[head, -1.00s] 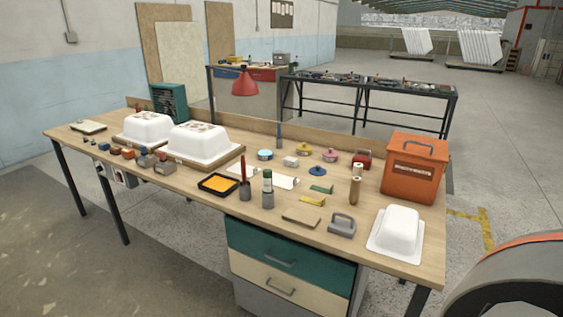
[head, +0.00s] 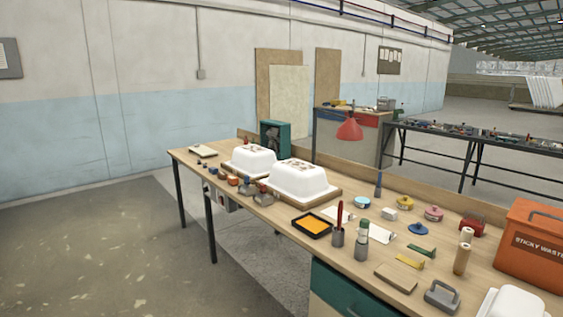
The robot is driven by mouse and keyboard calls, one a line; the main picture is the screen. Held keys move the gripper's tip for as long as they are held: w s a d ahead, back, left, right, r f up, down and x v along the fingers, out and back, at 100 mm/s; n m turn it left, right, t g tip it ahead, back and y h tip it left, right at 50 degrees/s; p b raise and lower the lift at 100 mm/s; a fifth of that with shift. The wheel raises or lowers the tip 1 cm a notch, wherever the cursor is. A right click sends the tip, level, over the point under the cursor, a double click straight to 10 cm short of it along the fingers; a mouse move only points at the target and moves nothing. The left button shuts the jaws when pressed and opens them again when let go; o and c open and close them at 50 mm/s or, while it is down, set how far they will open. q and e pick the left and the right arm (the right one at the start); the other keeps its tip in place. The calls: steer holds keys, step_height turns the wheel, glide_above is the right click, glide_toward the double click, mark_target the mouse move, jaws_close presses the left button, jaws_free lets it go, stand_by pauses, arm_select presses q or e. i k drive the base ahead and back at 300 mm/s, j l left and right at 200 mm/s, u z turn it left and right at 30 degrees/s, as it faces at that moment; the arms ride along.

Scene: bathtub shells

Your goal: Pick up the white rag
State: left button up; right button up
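A small white block-like thing (head: 390,214) lies on the workbench among the round tins; it may be the white rag, folded, but it is too small to tell. White flat sheets (head: 381,233) lie near the middle of the bench, partly behind the upright tools. A pale flat pad (head: 203,151) lies at the bench's far left end. Neither of my grippers is in view.
A third white shell (head: 510,304) is cut off below. Open floor (head: 90,240) lies left.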

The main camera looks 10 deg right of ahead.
mark_target(388, 213)
steer(key=i+j+z, duration=0.35)
steer(key=i, duration=0.15)
steer(key=i+j+z, duration=0.35)
steer(key=i, duration=0.1)
